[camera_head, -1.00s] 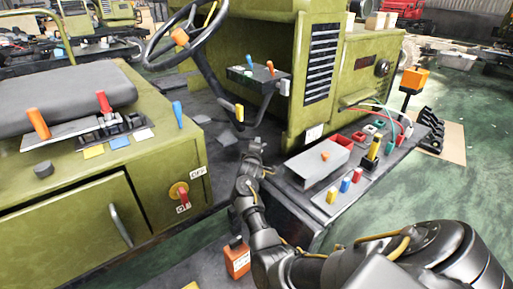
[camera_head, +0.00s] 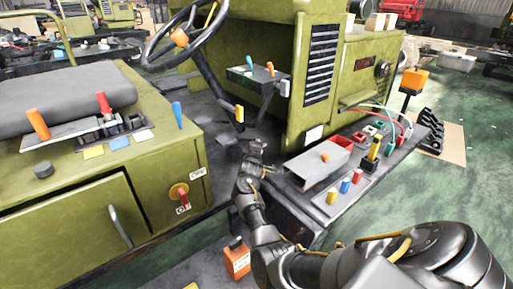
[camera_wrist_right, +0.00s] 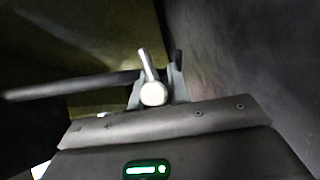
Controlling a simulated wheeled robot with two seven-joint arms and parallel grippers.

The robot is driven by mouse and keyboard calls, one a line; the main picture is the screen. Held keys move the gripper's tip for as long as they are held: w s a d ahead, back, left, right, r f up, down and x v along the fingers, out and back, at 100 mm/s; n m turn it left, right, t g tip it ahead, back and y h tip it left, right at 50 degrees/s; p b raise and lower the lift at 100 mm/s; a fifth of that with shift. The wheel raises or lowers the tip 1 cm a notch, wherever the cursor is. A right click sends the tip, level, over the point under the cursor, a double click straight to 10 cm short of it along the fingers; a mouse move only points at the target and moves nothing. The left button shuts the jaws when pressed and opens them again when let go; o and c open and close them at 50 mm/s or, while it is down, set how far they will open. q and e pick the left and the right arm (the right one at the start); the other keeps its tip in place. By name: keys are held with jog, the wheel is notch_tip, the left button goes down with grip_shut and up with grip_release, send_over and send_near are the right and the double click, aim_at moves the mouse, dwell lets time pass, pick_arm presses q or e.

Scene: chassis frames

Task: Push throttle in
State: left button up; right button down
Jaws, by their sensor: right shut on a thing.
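My right gripper (camera_head: 256,147) is low beside the vehicle's footwell in the head view, below and right of a yellow-handled lever (camera_head: 240,114). In the right wrist view, a small silver rod with a round end (camera_wrist_right: 153,93) sits between the dark fingers of my right gripper (camera_wrist_right: 158,85), which is shut on it. I cannot tell for sure whether this rod is the throttle; in the head view the held part is too small and hidden to make out. My left gripper is not in view.
The steering wheel (camera_head: 183,36) and a small panel with blue and orange levers (camera_head: 258,76) stand above the gripper. The seat box (camera_head: 70,205) is on the left. A grey box (camera_head: 318,166) and small coloured knobs lie on the right ledge (camera_head: 285,200).

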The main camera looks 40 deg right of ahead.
aim_at(265, 145)
jog(key=d, duration=0.4)
jog(key=shift+s, duration=0.1)
jog(key=shift+d, duration=0.4)
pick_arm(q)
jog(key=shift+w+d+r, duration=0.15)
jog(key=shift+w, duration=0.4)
pick_arm(e)
jog(key=shift+r, duration=0.1)
jog(key=c, duration=1.6)
grip_release()
jog(key=shift+c, duration=0.2)
jog(key=o, duration=0.3)
jog(key=shift+d, duration=0.1)
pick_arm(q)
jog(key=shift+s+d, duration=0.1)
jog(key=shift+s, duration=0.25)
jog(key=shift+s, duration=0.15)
pick_arm(e)
jog(key=shift+a, duration=0.2)
